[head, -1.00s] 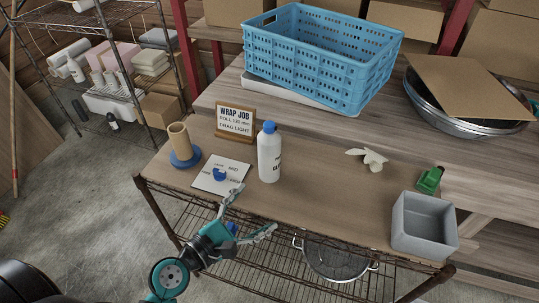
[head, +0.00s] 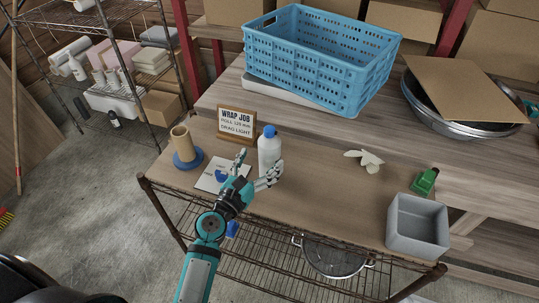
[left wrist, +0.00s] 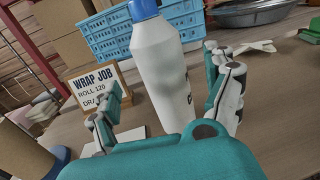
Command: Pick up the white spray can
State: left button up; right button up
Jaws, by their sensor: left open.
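The white spray can (head: 268,150) with a blue cap stands upright on the brown top of the wire shelf unit (head: 318,200). It also shows in the left wrist view (left wrist: 160,70), tall and between the two fingers, a little beyond them. My left gripper (head: 255,172) is open, right in front of the can, with one finger to each side. In the left wrist view my left gripper (left wrist: 170,100) has no visible contact with the can. The can's lower part is partly hidden by a finger in the head view. My right gripper is not in view.
A sign (head: 236,123) stands behind and left of the can. A blue-based tan roll (head: 184,150) and a white card (head: 211,179) are to its left. A pale leaf-shaped thing (head: 364,160), a green item (head: 424,181) and a grey bin (head: 417,228) are to its right. A blue crate (head: 320,55) stands behind.

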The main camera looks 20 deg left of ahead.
pick_arm(q)
jog(key=shift+w+d+f, duration=0.15)
jog(key=shift+w+d, duration=0.05)
jog(key=shift+w, duration=0.7)
jog(key=shift+w+d+f, duration=0.1)
jog(key=shift+w+d, duration=0.1)
jog(key=shift+w, duration=0.7)
jog(key=shift+w+d+f, duration=0.15)
jog(key=shift+w+d, duration=0.05)
jog(key=shift+w, duration=0.7)
jog(key=shift+s, duration=0.1)
jog(key=c, duration=1.5)
jog(key=shift+r+p, duration=0.2)
jog(key=shift+p, duration=0.15)
jog(key=shift+c, duration=1.2)
